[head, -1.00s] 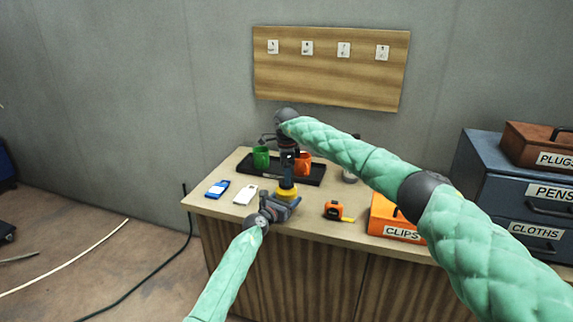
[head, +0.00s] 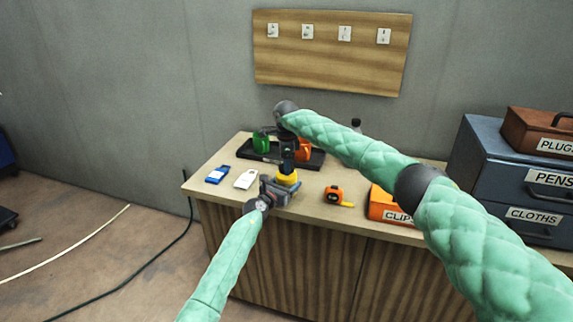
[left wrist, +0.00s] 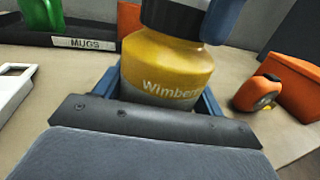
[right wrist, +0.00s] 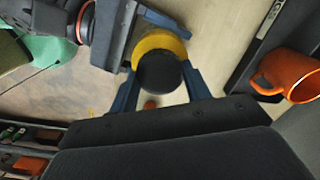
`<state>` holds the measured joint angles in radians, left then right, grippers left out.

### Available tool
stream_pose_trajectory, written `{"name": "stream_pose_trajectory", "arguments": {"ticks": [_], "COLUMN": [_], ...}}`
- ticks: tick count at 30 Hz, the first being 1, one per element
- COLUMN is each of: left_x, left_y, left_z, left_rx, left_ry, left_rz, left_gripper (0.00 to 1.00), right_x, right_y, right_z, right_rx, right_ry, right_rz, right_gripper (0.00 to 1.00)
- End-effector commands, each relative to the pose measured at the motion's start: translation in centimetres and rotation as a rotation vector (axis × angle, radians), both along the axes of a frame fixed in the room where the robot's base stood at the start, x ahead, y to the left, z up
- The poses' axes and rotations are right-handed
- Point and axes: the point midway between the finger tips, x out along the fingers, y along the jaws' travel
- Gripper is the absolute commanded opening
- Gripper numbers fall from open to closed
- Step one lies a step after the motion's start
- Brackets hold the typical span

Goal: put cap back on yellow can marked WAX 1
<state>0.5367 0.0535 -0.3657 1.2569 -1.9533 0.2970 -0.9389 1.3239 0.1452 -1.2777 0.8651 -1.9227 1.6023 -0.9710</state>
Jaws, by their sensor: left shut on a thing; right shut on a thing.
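The yellow can (head: 287,178) stands upright near the counter's front edge. In the left wrist view the yellow can (left wrist: 168,65) shows lettering starting "Wimber"; no WAX 1 marking is readable. My left gripper (head: 284,190) is shut on the can's body from the front. The black cap (left wrist: 175,16) is at the can's mouth, its top cut off by the frame. My right gripper (head: 288,160) is above, pointing down, shut on the cap. In the right wrist view the cap (right wrist: 160,72) covers most of the can's top. I cannot tell whether it is seated.
A black tray (head: 317,164) with a green mug (head: 261,143) and an orange mug (head: 303,150) is behind. A blue phone (head: 217,175) and white phone-like item (head: 246,179) lie left. A tape measure (head: 333,195) and orange CLIPS box (head: 385,205) are right.

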Motion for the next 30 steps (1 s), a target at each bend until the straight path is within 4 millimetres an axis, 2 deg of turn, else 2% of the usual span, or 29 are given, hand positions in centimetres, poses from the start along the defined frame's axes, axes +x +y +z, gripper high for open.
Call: {"name": "stream_pose_trajectory", "arguments": {"ticks": [4, 8, 30], "left_x": [-0.04, -0.04, -0.05], "left_y": [-0.04, -0.04, -0.05], "left_z": [-0.03, -0.02, -0.03], "left_rx": [0.001, 0.001, 0.001], "left_ry": [-0.001, -0.001, -0.001], "left_rz": [-0.001, -0.001, -0.001], "left_gripper": [0.06, 0.06, 0.06], "right_x": [0.07, 0.08, 0.09], "right_y": [-0.07, -0.08, -0.07], "right_z": [0.04, 0.06, -0.01], "right_rx": [0.0, 0.0, -0.001], "right_ry": [-0.002, -0.002, -0.001], "right_rz": [-0.04, -0.177, -1.221], "right_gripper": [0.21, 0.2, 0.2]}}
